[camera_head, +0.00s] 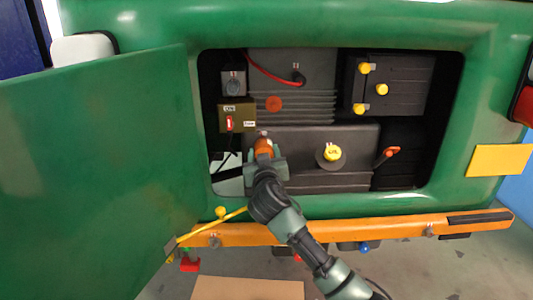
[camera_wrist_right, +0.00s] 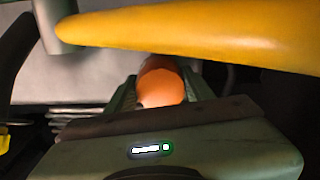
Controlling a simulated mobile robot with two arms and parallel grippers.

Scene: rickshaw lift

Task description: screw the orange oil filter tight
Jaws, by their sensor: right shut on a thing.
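The orange oil filter (camera_head: 263,147) is inside the open engine bay of the green vehicle, at the lower left of the bay. My right gripper (camera_head: 264,156) reaches in from below and is shut on the filter. In the right wrist view the filter (camera_wrist_right: 163,82) shows between the fingers of my gripper (camera_wrist_right: 160,92). How far the filter is screwed in cannot be told. My left gripper is not in either view.
The green hatch door (camera_head: 100,175) stands open on the left. A yellow rod (camera_head: 228,217) runs near my right arm; a blurred yellow bar (camera_wrist_right: 190,38) crosses the wrist view. A yellow cap (camera_head: 331,153) and orange-red handle (camera_head: 391,152) are right of the filter. An orange bumper (camera_head: 370,228) lies below.

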